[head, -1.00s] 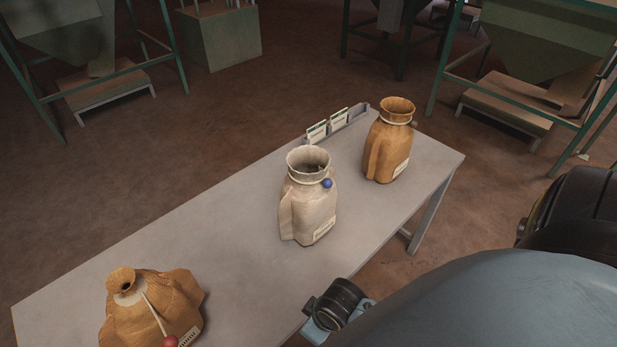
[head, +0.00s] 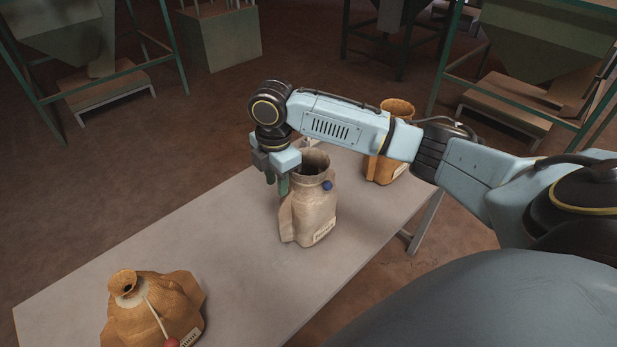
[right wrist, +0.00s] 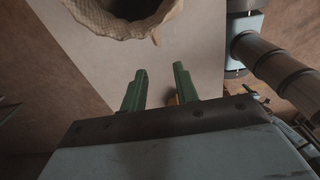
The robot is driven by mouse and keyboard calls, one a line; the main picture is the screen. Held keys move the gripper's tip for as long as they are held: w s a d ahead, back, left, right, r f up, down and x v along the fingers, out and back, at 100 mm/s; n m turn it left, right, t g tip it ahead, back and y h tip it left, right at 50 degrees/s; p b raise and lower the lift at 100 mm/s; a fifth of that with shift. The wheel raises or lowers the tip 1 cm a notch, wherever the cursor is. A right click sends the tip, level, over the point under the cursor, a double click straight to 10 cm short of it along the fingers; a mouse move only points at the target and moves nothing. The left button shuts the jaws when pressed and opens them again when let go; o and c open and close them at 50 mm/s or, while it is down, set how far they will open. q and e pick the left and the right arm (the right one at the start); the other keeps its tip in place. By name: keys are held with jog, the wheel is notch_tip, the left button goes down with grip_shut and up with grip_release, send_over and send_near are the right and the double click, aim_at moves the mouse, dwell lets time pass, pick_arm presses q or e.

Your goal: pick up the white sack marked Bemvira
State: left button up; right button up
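The white sack (head: 312,212) stands upright and open-mouthed at the middle of the table. A blue ball hangs at its neck, and its label is too small to read. My right gripper (head: 277,188) is at the sack's left upper side, fingers pointing down. I cannot tell whether it touches the sack. In the right wrist view, the two green fingers (right wrist: 160,76) are apart with nothing held between them. The sack's rim (right wrist: 158,22) and dark mouth lie ahead of the fingertips. My left gripper is not in view.
A tan sack (head: 155,308) with a red ball stands at the table's near left. Another tan sack (head: 380,170) stands at the right end, partly behind my right arm. The grey table (head: 195,235) is clear between the left and white sacks. Green-framed hoppers (head: 540,45) stand behind.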

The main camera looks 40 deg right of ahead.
notch_tip(320, 180, up, 3)
jog(key=d, duration=0.2)
send_over(284, 201)
jog(key=shift+n, duration=0.3)
notch_tip(284, 201, down, 7)
jog(key=shift+d+r, duration=0.1)
jog(key=shift+d, duration=0.05)
notch_tip(284, 201, down, 6)
jog(key=shift+f+b, duration=0.25)
jog(key=shift+b, duration=0.25)
grip_shut()
